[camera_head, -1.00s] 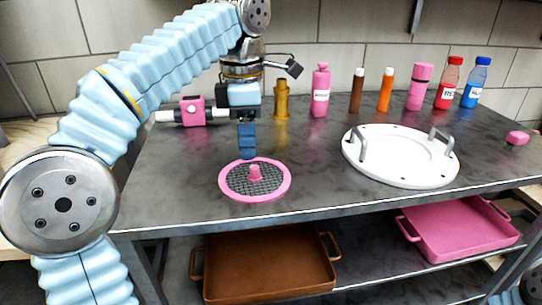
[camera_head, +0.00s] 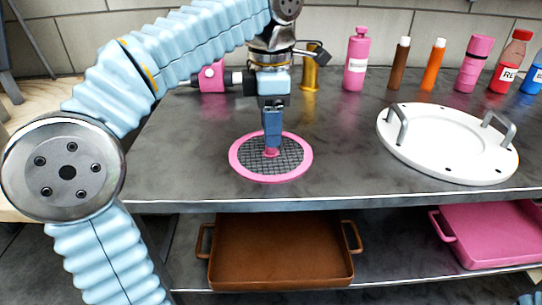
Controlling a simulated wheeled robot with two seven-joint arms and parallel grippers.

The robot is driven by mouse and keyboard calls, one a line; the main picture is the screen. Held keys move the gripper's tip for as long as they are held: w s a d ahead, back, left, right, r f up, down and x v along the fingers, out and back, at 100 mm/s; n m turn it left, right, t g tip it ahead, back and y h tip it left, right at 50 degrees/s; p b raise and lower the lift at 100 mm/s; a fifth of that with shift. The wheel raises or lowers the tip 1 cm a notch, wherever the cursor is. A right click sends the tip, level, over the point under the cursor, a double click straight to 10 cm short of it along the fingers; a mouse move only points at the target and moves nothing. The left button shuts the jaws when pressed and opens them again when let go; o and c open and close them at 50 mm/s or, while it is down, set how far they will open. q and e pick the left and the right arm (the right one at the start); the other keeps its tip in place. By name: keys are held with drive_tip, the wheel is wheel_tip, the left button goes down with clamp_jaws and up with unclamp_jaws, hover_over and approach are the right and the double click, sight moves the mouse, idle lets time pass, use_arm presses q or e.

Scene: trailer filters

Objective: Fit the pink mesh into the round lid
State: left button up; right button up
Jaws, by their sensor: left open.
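The pink mesh (camera_head: 247,166), a round grey mesh with a pink rim and a small pink knob at its middle, lies flat on the dark table. My left gripper (camera_head: 271,147) points straight down over the knob. Its blue fingers are at the knob and partly hide it; I cannot tell whether they touch it. The left gripper is open. The round lid (camera_head: 402,155), white with two grey handles and small dark holes, lies on the table to the right of the mesh. My right gripper is not in view.
Along the back stand a gold container (camera_head: 309,72), a pink bottle (camera_head: 356,60), brown and orange tubes, and a red bottle (camera_head: 511,62). A pink tool (camera_head: 213,77) lies behind my left gripper. Brown (camera_head: 281,254) and pink (camera_head: 490,240) trays sit on the lower shelf. Table between mesh and lid is clear.

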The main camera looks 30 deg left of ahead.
use_arm(q)
wheel_tip(320, 180, down, 4)
drive_tip(key=shift+w+a+r+b, duration=0.1)
drive_tip(key=shift+w+b, duration=0.05)
drive_tip(key=shift+b, duration=0.2)
clamp_jaws()
drive_tip(key=shift+r, duration=0.1)
